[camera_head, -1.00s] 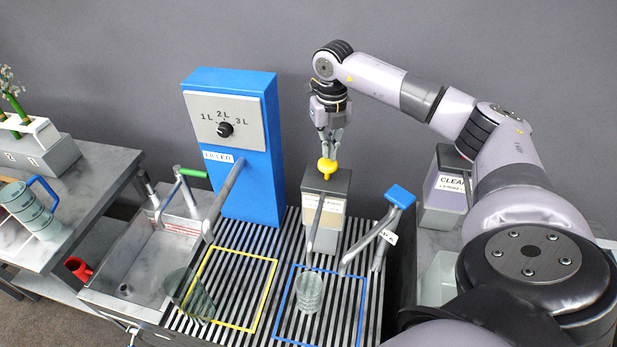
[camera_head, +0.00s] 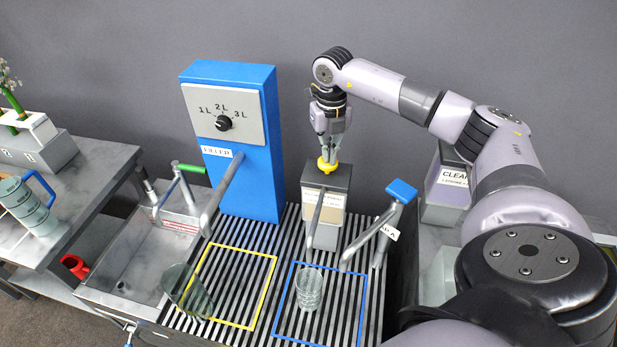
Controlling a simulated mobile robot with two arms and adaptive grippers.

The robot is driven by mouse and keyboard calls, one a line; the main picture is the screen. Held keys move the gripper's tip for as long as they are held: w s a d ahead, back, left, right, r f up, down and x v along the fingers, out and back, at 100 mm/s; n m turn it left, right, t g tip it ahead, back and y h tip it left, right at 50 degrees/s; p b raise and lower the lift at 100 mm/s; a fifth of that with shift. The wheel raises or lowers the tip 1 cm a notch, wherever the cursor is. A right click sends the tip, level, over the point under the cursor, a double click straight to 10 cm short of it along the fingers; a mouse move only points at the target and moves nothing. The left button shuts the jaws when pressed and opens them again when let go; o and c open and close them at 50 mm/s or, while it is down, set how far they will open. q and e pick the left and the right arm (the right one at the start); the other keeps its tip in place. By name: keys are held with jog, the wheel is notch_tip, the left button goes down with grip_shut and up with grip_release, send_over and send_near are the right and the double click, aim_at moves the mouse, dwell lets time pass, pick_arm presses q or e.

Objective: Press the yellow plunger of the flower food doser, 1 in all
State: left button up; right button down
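The flower food doser (camera_head: 323,200) is a grey box with a pale label and a spout, standing on the striped grate. Its yellow plunger (camera_head: 327,166) sits on top, and less of its height shows above the box than before. My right gripper (camera_head: 328,158) points straight down onto the plunger. Its fingertips are together and appear to touch the plunger's top. A clear ribbed glass vessel (camera_head: 310,290) stands inside the blue square, below the doser's spout. My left gripper is not in view.
A blue filler (camera_head: 240,150) with a dial stands left of the doser. A second glass vessel (camera_head: 188,292) stands at the yellow square's left edge. A blue-topped lever (camera_head: 401,192) stands right of the doser. A sink (camera_head: 135,265) lies further left.

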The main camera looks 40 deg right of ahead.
jog(key=shift+f+b, duration=0.4)
jog(key=shift+f, duration=0.45)
notch_tip(320, 180, up, 8)
jog(key=p, duration=0.6)
jog(key=shift+r, duration=0.1)
dwell(0.3)
